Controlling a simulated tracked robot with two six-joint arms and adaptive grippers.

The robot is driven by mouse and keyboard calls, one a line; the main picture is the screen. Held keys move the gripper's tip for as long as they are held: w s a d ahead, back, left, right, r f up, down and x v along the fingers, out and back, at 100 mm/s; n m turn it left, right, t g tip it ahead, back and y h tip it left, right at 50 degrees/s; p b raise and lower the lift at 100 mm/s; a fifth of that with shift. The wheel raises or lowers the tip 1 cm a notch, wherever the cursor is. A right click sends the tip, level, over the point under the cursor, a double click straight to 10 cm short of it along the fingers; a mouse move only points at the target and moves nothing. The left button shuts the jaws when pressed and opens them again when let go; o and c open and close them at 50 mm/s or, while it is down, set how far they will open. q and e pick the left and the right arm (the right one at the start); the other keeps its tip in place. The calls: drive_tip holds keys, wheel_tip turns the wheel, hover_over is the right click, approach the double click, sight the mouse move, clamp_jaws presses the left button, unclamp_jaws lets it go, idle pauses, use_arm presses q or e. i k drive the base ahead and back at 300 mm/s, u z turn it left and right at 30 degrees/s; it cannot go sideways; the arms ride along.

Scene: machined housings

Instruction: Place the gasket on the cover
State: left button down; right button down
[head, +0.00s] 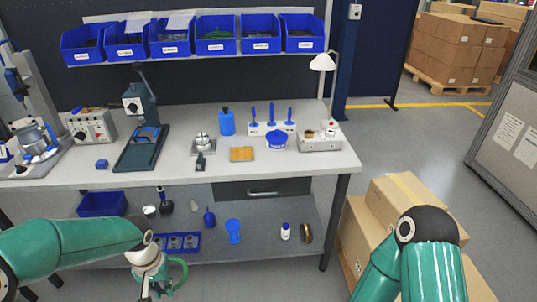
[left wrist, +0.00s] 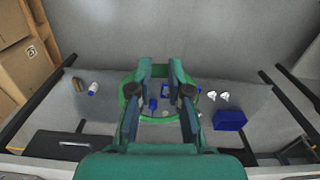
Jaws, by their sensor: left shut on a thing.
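The gasket looks like a green ring (left wrist: 128,112) held at the fingers of my left gripper (left wrist: 161,84) in the left wrist view. In the head view the left gripper (head: 152,286) is at the lower left, in front of the bench, with part of the green ring (head: 181,272) beside it. The gripper is shut on the ring, which is clear of any surface. I cannot tell for sure which part is the cover; small metal parts stand on the bench, one at left of centre (head: 203,141). My right arm shows at lower right, but its gripper is out of view.
The lower shelf (head: 265,240) holds small items. Cardboard boxes (head: 403,196) stand at right.

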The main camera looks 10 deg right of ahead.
sight(242, 153)
drive_tip(key=z, duration=0.55)
drive_tip(key=i, duration=1)
drive_tip(key=z, duration=0.05)
